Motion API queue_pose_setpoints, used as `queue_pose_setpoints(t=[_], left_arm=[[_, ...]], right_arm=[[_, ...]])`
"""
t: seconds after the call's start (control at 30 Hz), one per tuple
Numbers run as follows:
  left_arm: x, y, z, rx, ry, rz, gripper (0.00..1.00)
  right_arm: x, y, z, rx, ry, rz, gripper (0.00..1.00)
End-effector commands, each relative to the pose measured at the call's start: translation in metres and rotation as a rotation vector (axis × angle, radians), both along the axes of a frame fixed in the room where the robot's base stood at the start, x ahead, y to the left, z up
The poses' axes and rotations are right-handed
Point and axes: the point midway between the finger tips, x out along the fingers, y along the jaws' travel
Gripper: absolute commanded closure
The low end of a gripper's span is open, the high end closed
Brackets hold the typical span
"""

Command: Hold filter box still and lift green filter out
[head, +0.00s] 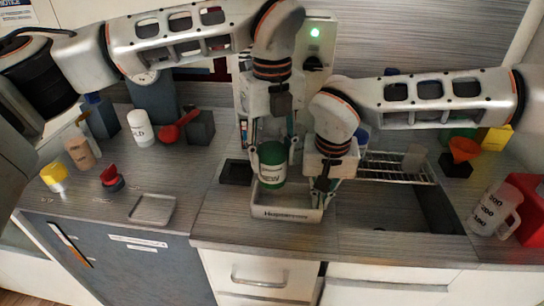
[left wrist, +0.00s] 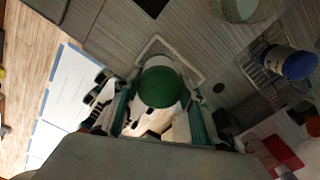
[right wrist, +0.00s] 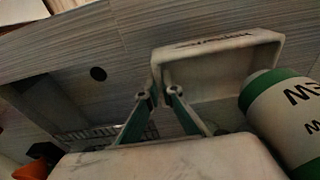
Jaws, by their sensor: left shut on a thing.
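The green filter (head: 272,168) is a white cylinder with green ends. It is upright at the back of the white filter box (head: 285,213), its lower end at or just above the box. I cannot tell whether it touches the floor of the box. My left gripper (head: 272,155) points down and is shut on the filter; the green top shows between its fingers in the left wrist view (left wrist: 160,87). My right gripper (head: 322,190) is at the right wall of the box. Its fingertips (right wrist: 158,93) straddle that wall closely.
A dark sink recess (head: 390,208) and a wire rack (head: 400,167) lie to the right. A small dark block (head: 235,172) stands left of the box. A shallow grey tray (head: 152,209), a white bottle (head: 141,127) and several other containers are further left.

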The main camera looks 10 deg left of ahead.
Motion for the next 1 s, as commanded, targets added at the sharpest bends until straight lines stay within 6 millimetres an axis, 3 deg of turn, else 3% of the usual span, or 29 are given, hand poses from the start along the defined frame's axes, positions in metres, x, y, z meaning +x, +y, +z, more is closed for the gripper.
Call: queue_pose_setpoints(t=[1.0], left_arm=[[0.0, 0.0, 0.023, -0.001, 0.0, 0.0, 0.9]], right_arm=[[0.0, 0.0, 0.0, 0.0, -0.001, 0.0, 1.0]])
